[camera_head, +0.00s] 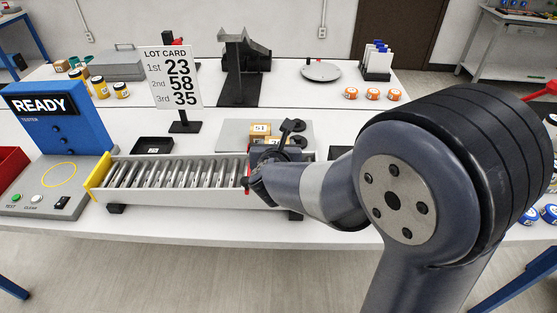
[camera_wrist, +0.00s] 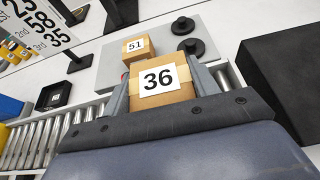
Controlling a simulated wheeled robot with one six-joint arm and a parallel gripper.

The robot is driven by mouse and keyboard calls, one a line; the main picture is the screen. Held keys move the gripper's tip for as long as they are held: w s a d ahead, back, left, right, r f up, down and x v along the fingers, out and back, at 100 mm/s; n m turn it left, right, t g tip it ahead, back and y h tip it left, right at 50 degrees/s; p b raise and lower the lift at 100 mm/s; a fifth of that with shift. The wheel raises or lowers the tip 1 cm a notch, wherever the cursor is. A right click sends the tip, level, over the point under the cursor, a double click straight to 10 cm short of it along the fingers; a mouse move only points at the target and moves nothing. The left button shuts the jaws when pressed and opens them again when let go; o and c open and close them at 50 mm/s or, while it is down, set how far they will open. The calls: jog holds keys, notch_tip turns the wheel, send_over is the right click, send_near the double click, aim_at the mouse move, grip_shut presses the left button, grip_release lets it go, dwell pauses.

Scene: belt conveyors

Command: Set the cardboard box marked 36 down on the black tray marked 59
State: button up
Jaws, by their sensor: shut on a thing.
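The cardboard box marked 36 (camera_wrist: 160,86) is between the fingers of my gripper (camera_wrist: 163,92) in the wrist view, its label facing the camera. My gripper is shut on it. In the head view my gripper (camera_head: 266,165) is at the right end of the roller conveyor, and my arm hides much of it; I cannot clearly make out the held box there. A small black tray (camera_head: 152,146) lies on the table behind the conveyor, left of my gripper. It also shows at the left of the wrist view (camera_wrist: 54,95). It looks empty; its label is too small to read.
The roller conveyor (camera_head: 180,174) runs between my gripper and the blue READY tester (camera_head: 62,117). A cardboard box marked 51 (camera_wrist: 138,47) stands on a grey plate (camera_wrist: 113,62) with round black pieces. The lot card stand (camera_head: 184,127) is just behind the tray.

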notch_tip(320, 180, down, 4)
jog(key=shift+f, duration=0.1)
jog(key=shift+b, duration=0.3)
jog(key=o, duration=1)
jog(key=v, duration=1.2)
